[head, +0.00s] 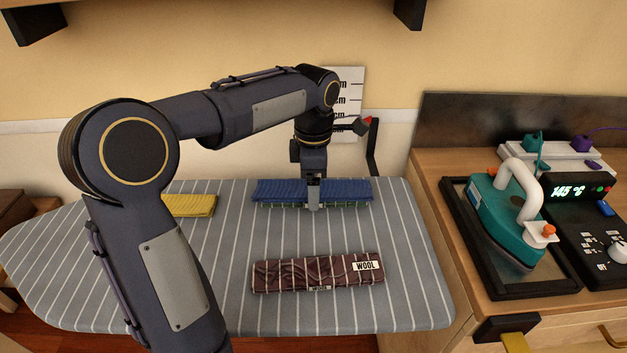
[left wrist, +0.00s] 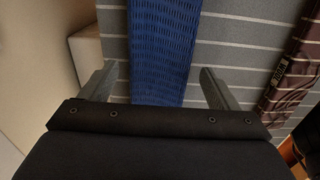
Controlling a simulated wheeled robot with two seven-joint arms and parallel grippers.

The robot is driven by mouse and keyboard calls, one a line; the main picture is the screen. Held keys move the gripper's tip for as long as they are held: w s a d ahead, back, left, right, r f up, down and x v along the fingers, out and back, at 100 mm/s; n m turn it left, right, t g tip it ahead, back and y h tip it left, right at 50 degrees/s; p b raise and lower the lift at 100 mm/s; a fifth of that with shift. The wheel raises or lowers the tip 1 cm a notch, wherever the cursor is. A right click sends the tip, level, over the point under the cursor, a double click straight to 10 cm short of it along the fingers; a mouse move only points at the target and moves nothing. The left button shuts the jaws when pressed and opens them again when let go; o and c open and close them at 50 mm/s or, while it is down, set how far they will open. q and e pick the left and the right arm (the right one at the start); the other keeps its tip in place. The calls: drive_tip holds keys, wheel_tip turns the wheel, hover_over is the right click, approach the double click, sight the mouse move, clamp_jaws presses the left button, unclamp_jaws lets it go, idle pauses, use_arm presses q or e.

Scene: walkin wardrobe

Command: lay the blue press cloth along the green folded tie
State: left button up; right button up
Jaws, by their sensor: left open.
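The blue press cloth (head: 345,188) lies long and flat near the back of the striped ironing board. A strip of green (head: 348,205) shows under its front edge in the head view; most of the green folded tie is hidden by the cloth. My left gripper (head: 314,198) is over the middle of the cloth, pointing down. In the left wrist view my open left gripper (left wrist: 158,88) has one finger on each side of the blue cloth (left wrist: 160,45), apart from it. My right gripper is not in view.
A maroon folded piece with a WOOL label (head: 310,275) lies nearer the board's (head: 400,300) front. A yellow folded cloth (head: 190,206) lies at left. A teal iron (head: 515,215) stands on a tray on the right counter. A wall stands behind the board.

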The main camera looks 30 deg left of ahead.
use_arm(q)
wheel_tip(320, 180, up, 12)
drive_tip(key=p, duration=0.3)
drive_tip(key=shift+r, duration=0.2)
idle(0.4)
drive_tip(key=s+d+f+m+t+h+p, duration=0.2)
drive_tip(key=s+d+m+p, duration=0.1)
drive_tip(key=s+m, duration=0.8)
drive_tip(key=s+d+f+m+t+h+p, duration=0.1)
drive_tip(key=s+d+f+m+t+p, duration=0.1)
drive_tip(key=s+m, duration=0.9)
drive_tip(key=d+t+p, duration=0.1)
drive_tip(key=d+p, duration=0.1)
drive_tip(key=p, duration=0.1)
drive_tip(key=shift+d+f+t+h+p, duration=0.15)
drive_tip(key=shift+t+h+p, duration=0.15)
drive_tip(key=shift+h+p, duration=0.1)
